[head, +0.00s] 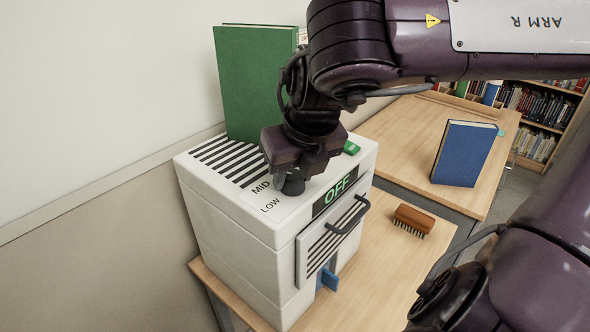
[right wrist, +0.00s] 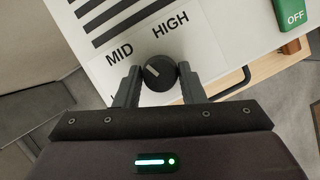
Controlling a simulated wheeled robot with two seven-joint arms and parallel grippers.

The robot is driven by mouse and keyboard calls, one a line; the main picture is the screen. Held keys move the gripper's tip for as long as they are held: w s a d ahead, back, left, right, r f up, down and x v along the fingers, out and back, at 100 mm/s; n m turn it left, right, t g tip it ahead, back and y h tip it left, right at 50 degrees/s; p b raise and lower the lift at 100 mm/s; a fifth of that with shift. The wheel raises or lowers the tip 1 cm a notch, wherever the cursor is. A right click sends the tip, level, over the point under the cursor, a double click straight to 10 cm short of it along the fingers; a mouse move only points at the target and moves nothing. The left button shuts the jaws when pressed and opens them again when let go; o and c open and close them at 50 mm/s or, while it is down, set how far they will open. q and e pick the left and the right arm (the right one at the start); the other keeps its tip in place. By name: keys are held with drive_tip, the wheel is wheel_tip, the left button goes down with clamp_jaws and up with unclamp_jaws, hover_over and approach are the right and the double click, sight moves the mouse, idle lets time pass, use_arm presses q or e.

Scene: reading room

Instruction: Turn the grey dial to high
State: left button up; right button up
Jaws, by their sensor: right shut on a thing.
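The grey dial (right wrist: 159,73) is a dark round knob on top of a white machine (head: 243,228). In the right wrist view its light pointer line slants to the upper left, roughly towards the MID label (right wrist: 119,55). The HIGH label (right wrist: 170,25) lies above and slightly right of the dial. In the head view the gripper (head: 293,174) partly covers the dial. My left gripper is not in view.
A green book (head: 250,85) stands behind. A brown brush (head: 413,220) and a blue book (head: 463,153) are on the tables to the right.

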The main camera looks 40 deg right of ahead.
drive_tip(key=m+h+b, duration=0.1)
drive_tip(key=m, duration=0.2)
drive_tip(key=m+g+h, duration=0.1)
drive_tip(key=m, duration=0.2)
drive_tip(key=shift+w+a+b, duration=0.1)
drive_tip(key=shift+w+b, duration=0.05)
drive_tip(key=shift+b, duration=0.25)
drive_tip(key=shift+a+m+g+h, duration=0.1)
drive_tip(key=shift+m+g+h, duration=0.5)
drive_tip(key=shift+m, duration=1.4)
drive_tip(key=shift+g, duration=0.3)
drive_tip(key=o, duration=1)
drive_tip(key=p+v, duration=0.5)
drive_tip(key=v, duration=0.1)
drive_tip(key=shift+r, duration=0.35)
drive_tip(key=shift+a+r+p, duration=0.25)
drive_tip(key=shift+r+p, duration=0.3)
drive_tip(key=shift+p, duration=0.4)
